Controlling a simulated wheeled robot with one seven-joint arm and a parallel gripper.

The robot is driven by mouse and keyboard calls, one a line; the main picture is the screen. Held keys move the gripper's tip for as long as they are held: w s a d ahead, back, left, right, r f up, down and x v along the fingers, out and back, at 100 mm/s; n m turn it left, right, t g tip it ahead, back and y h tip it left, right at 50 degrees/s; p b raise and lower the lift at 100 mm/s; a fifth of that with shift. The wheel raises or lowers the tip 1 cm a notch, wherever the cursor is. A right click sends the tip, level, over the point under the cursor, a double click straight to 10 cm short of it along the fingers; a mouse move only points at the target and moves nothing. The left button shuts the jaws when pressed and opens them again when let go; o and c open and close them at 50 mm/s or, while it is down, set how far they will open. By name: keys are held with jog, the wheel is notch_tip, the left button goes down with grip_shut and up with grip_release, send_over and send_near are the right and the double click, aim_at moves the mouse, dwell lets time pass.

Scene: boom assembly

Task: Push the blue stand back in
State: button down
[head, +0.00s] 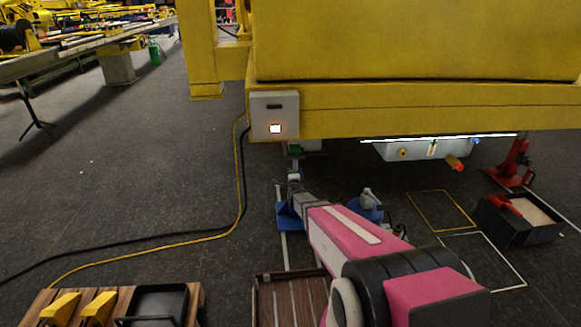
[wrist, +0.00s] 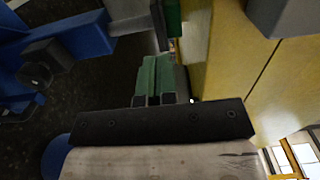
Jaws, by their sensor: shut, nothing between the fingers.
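The blue stand (head: 287,216) is on the floor under the front edge of the yellow machine, partly hidden behind my arm in the head view. In the wrist view blue parts, seemingly of this stand (wrist: 88,36), fill the upper left. My gripper (wrist: 157,62) is shut and empty, its fingers together, just right of the blue part. In the head view my gripper (head: 294,178) is small and low, close to the stand and below the yellow beam. I cannot tell whether it touches the stand.
The yellow beam (head: 400,108) hangs low above my gripper, with a grey switch box (head: 273,115) at its corner. Another blue base (head: 366,208) stands right of my arm. A red jack (head: 511,165) and a black bin (head: 517,222) are at right. A cable crosses the floor at left.

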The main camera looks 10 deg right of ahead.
aim_at(289, 157)
jog(key=w, duration=1.3)
jog(key=shift+w, duration=0.4)
jog(key=w, duration=2.3)
jog(key=shift+w, duration=0.3)
